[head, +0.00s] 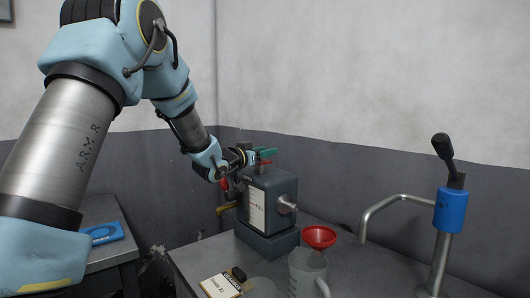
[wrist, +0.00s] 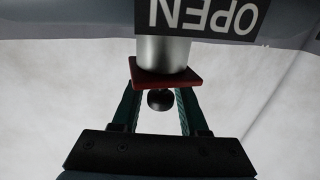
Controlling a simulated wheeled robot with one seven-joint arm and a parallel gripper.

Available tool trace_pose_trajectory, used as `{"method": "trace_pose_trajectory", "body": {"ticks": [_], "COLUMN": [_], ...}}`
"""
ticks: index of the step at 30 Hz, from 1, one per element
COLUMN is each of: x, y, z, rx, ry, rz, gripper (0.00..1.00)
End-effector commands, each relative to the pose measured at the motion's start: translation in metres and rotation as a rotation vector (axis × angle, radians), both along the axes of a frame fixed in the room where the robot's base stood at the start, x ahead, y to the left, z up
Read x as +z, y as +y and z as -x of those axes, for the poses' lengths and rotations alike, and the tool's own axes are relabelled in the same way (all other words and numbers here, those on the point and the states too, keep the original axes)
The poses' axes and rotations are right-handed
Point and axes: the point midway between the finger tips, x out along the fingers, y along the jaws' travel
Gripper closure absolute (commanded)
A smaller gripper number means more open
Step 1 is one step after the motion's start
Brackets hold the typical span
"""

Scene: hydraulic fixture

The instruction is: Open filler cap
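My gripper (head: 265,155) is at the top of the grey hydraulic unit (head: 262,215) in the head view. In the wrist view, its two green fingers (wrist: 158,95) stand apart, one at each side of a red square plate (wrist: 165,73) on a silver cylinder (wrist: 160,52). A dark round knob (wrist: 160,99) shows between the fingers, with a gap to each. The fingertips are partly hidden by the red plate, so I cannot tell whether they touch it. I cannot tell which of these parts is the filler cap. An upside-down "OPEN" label (wrist: 203,15) is beside the cylinder.
The unit stands on a grey table (head: 205,265). A red funnel (head: 319,236), a clear jug (head: 306,270) and a small labelled box (head: 220,284) are in front. A bent pipe (head: 385,208) and a blue-collared lever post (head: 450,210) stand at right.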

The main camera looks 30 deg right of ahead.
Motion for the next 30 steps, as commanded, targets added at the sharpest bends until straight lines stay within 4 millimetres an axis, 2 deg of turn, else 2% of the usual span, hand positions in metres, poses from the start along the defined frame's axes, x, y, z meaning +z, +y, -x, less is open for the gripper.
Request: {"method": "trace_pose_trajectory", "body": {"ticks": [1, 11, 23, 30], "x": [0.0, 0.0, 0.0013, 0.0076], "y": [0.0001, 0.0001, 0.0, -0.0026], "z": [0.0, 0.0002, 0.0001, -0.0005], "rx": [0.0, 0.0, 0.0, 0.0], "ry": [0.0, 0.0, 0.002, 0.018], "rz": [0.0, 0.0, -0.008, -0.084], "gripper": [0.64, 1.0, 1.0, 1.0]}}
